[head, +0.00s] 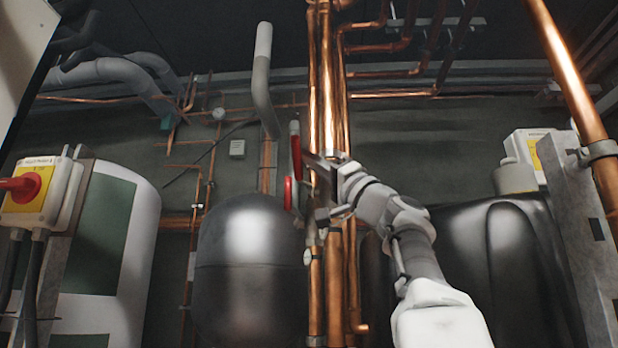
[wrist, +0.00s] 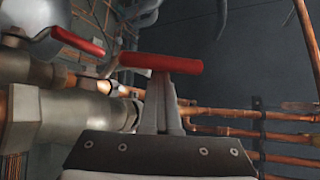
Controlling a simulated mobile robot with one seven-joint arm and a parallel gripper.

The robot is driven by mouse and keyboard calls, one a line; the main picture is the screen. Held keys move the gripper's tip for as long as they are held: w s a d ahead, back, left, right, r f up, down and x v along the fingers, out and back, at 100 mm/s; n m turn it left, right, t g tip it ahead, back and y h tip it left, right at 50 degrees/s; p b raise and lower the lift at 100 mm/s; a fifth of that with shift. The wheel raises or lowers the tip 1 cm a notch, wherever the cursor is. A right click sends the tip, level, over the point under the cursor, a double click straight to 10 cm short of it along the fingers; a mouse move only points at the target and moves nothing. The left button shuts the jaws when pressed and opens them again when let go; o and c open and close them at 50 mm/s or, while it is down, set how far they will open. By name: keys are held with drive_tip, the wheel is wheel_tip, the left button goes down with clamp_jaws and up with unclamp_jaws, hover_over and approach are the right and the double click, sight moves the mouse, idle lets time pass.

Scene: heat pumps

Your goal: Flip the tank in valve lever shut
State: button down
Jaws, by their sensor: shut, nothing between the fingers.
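Two red valve levers show near the copper pipes, and I cannot tell from any label which is the tank in valve lever. In the head view, one red lever (head: 296,152) stands upright and another red lever (head: 288,192) is just below it. My gripper (head: 308,160) is beside the upper lever, on its right. In the wrist view, a red lever (wrist: 160,63) lies crosswise at the tips of my shut gripper (wrist: 162,82); whether they touch is unclear. The other red lever (wrist: 78,40) slants at the upper left, by a grey valve body (wrist: 70,118).
Vertical copper pipes (head: 328,80) run right behind my gripper. A dark round tank (head: 250,265) stands below left. A yellow box with a red switch (head: 35,185) is at the far left, by a white cylinder (head: 140,230). Horizontal copper pipes (wrist: 255,133) cross the wrist view's right.

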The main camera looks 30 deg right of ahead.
sight(296, 158)
drive_tip(key=n+y, duration=0.1)
drive_tip(key=f+n+g+y+b, duration=0.1)
drive_tip(key=n, duration=0.1)
drive_tip(key=n+y, duration=0.1)
drive_tip(key=y, duration=0.1)
drive_tip(key=shift+s+a+f, duration=0.2)
drive_tip(key=shift+a+f, duration=0.1)
drive_tip(key=shift+f, duration=0.1)
drive_tip(key=n+g+y, duration=0.1)
drive_tip(key=n, duration=0.1)
drive_tip(key=n+g+y, duration=0.1)
drive_tip(key=n+y, duration=0.1)
drive_tip(key=f+n+g+y+b, duration=0.1)
drive_tip(key=n+g+y, duration=0.1)
drive_tip(key=shift+s+a, duration=0.15)
drive_tip(key=shift+s, duration=0.1)
drive_tip(key=shift+a+f+n+g+y, duration=0.1)
drive_tip(key=shift+f+n+g+y, duration=0.1)
drive_tip(key=shift+n+g+y, duration=0.6)
drive_tip(key=shift+d+f+n+g+y, duration=0.1)
drive_tip(key=shift+f+n+g+y, duration=0.3)
drive_tip(key=shift+n, duration=0.6)
drive_tip(key=shift+a+f+n+g+y, duration=0.1)
drive_tip(key=shift+n+g+y, duration=0.5)
drive_tip(key=shift+n+g, duration=0.3)
drive_tip(key=shift+f+n+g, duration=0.1)
drive_tip(key=shift+n+g, duration=0.3)
drive_tip(key=shift+n, duration=0.2)
drive_tip(key=shift+f, duration=0.15)
